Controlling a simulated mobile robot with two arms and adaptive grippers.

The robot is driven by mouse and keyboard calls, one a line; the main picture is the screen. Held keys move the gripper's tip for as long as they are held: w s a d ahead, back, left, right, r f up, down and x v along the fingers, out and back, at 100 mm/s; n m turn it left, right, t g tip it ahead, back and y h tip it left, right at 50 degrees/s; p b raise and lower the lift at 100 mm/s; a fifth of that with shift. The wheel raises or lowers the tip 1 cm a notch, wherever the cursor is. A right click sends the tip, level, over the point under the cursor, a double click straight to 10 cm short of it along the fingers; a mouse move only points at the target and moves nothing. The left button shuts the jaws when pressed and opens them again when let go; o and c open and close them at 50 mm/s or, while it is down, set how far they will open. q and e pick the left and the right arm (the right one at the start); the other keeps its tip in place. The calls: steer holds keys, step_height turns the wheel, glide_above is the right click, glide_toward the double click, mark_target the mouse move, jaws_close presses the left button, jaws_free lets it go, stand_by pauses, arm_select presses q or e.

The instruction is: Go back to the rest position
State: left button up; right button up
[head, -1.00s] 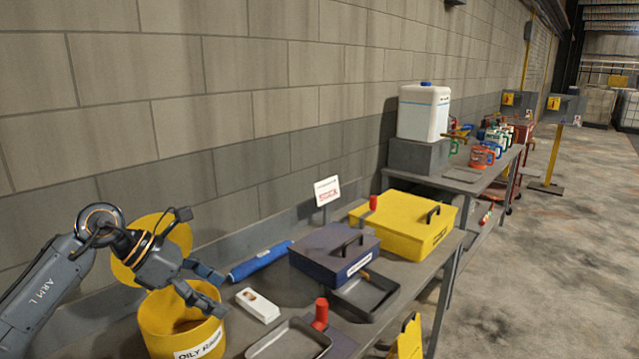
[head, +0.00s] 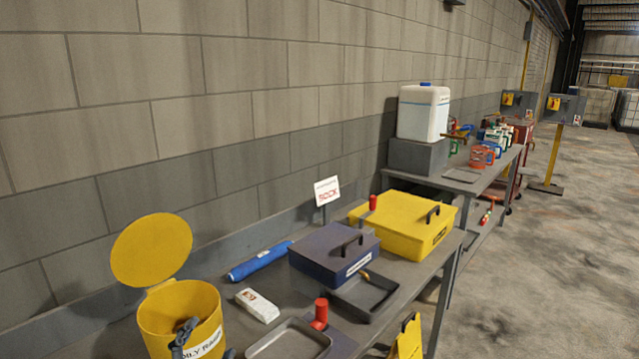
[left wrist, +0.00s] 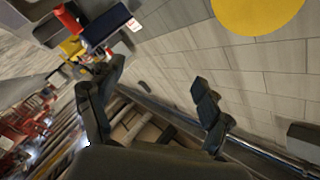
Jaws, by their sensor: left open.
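My left gripper (head: 206,351) shows only by its dark fingertips at the bottom edge of the head view, in front of the yellow bin marked as oily rag (head: 206,315). In the left wrist view its two fingers (left wrist: 155,105) are spread apart with nothing between them. The bin's round yellow lid (head: 152,250) stands open; a yellow disc, likely this lid (left wrist: 258,12), shows at the top right of the left wrist view. My right gripper is in neither view.
The bench holds a blue roll (head: 260,262), a white packet (head: 257,305), a grey tray (head: 289,342), a red cylinder (head: 320,313), a dark blue box (head: 333,255) and a yellow box (head: 405,222). A block wall stands behind.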

arm_select(q)
steer(key=s+f+n+g, duration=0.2)
steer(key=s+f, duration=0.2)
steer(key=s+a+f+n+g+y, duration=0.1)
steer(key=s+f+n+g, duration=0.1)
steer(key=s+f+g, duration=0.1)
steer(key=s+a+f+n+g, duration=0.1)
steer(key=s+f+g, duration=0.1)
steer(key=s+f, duration=0.3)
steer(key=shift+s+a+f+n+g+y, duration=0.1)
steer(key=shift+s+f+n+g+y, duration=0.1)
steer(key=shift+f, duration=0.35)
steer(key=shift+s+a+f+n+g+y, duration=0.1)
steer(key=shift+f+n, duration=0.1)
steer(key=shift+f, duration=0.3)
steer(key=s+d+f+n+g+h, duration=0.1)
steer(key=s+f+g, duration=0.2)
steer(key=s, duration=0.5)
steer(key=s+d+f+n+g, duration=0.1)
steer(key=s+f+n+g, duration=0.15)
steer(key=s, duration=0.45)
step_height(320, 180, down, 28)
steer(key=s+m+g, duration=0.1)
steer(key=s+g, duration=0.1)
steer(key=s+a+f+g, duration=0.1)
steer(key=s+a+f, duration=0.2)
steer(key=s+f, duration=1.2)
steer(key=shift+s, duration=0.75)
steer(key=shift+g, duration=0.25)
